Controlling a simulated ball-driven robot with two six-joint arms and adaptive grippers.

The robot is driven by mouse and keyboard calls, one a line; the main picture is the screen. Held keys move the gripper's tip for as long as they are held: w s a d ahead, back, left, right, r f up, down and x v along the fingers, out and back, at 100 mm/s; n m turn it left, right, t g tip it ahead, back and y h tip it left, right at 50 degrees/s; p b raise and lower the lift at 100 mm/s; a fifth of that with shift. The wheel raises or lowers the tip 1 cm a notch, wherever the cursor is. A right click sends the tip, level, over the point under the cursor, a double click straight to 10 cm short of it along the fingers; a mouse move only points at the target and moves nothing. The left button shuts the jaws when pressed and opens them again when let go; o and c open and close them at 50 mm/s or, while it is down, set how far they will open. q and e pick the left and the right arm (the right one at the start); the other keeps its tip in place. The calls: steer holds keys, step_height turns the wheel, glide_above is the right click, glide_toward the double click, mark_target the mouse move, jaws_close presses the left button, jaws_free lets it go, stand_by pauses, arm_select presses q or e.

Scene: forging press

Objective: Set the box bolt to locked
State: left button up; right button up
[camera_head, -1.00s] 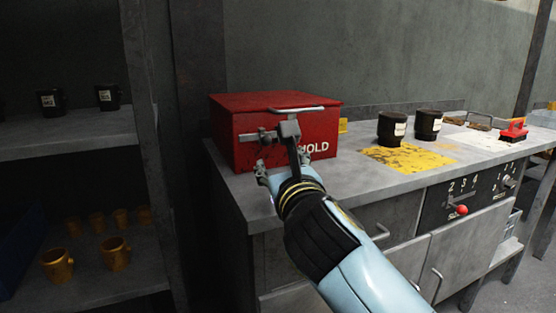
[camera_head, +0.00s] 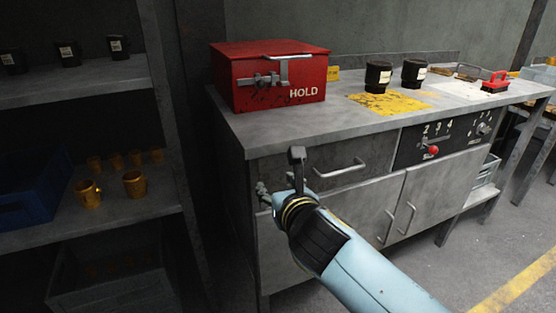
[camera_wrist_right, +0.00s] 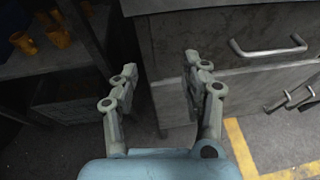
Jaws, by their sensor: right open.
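The red box (camera_head: 285,92) marked HOLD stands on the left end of the grey workbench, with its lid down. Its grey bolt (camera_head: 262,80) lies across the upper front face, with a handle at its right; I cannot tell for certain how far it is slid. My right gripper (camera_head: 280,175) is open and empty, below the box in front of the bench's drawer face and apart from it. In the right wrist view, both fingers (camera_wrist_right: 157,90) are spread with nothing between them. My left gripper is not in view.
The grey workbench (camera_head: 225,112) has a drawer handle (camera_head: 340,168) and a panel with a red knob (camera_head: 433,151). A shelf with gold mugs (camera_head: 88,194) and a blue bin (camera_head: 35,195) is at left.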

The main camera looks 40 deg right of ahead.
steer(key=shift+s+a+f, duration=0.1)
steer(key=shift+s+f, duration=0.2)
steer(key=shift+f, duration=0.6)
